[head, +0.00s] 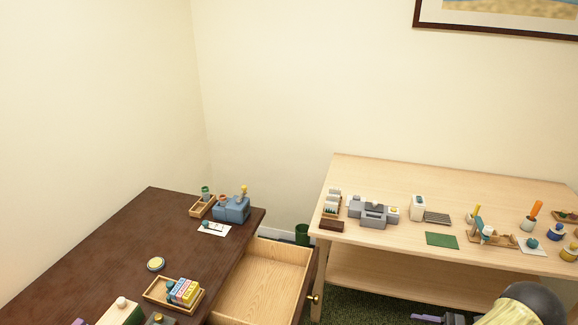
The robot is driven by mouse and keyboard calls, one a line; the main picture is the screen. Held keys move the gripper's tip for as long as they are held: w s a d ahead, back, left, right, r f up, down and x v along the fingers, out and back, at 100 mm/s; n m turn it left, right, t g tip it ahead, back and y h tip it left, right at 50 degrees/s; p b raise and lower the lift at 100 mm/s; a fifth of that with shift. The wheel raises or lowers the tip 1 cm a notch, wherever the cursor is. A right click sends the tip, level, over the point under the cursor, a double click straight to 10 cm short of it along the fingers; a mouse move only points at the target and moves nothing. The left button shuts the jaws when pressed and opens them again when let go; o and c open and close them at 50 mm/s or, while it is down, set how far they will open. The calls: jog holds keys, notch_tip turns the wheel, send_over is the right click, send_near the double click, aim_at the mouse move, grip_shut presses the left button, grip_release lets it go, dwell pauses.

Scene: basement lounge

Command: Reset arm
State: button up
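My arm (522,306) shows at the bottom right, in front of the light wooden table. A dark grey and purple part beside it, which looks like my gripper (442,319), is cut off by the bottom edge. Its fingers are not clear, so I cannot tell whether it is open or shut. It appears over the dark green carpet, apart from the furniture in the picture.
A dark desk (108,253) at left has an open, empty-looking drawer (262,283). A tray of colourful boxes (183,291) stands on the desk. The light table (390,178) holds several small items. A green bin (302,234) stands between them.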

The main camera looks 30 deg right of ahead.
jog(key=w+a+r+n+g+b, duration=0.1)
jog(key=w+a+n+g+b, duration=0.1)
jog(key=w+a+n+g, duration=0.5)
jog(key=w+a+n+g+h+b, duration=0.1)
jog(key=w+a+n+g+h, duration=0.1)
jog(key=a, duration=0.4)
jog(key=w+a+r+n+g+h+b, duration=0.1)
jog(key=w+a+n+g+h+b, duration=0.1)
jog(key=w+a, duration=0.4)
jog(key=w+a+r+n+g+h+b, duration=0.1)
jog(key=w+a+n+g+h, duration=0.3)
jog(key=a, duration=0.4)
jog(key=shift+w+a+r+n+h+b, duration=0.15)
jog(key=shift+w+n+h+b, duration=0.3)
jog(key=shift+n+b, duration=0.4)
jog(key=a+r+n+t+h+b, duration=0.2)
jog(key=a+n+t+h+b, duration=0.15)
jog(key=a+n, duration=0.65)
notch_tip(320, 180, up, 26)
jog(key=a+m+p, duration=0.2)
jog(key=p, duration=2.5)
jog(key=shift+s+y, duration=0.3)
jog(key=shift+t, duration=0.25)
jog(key=shift+c, duration=0.4)
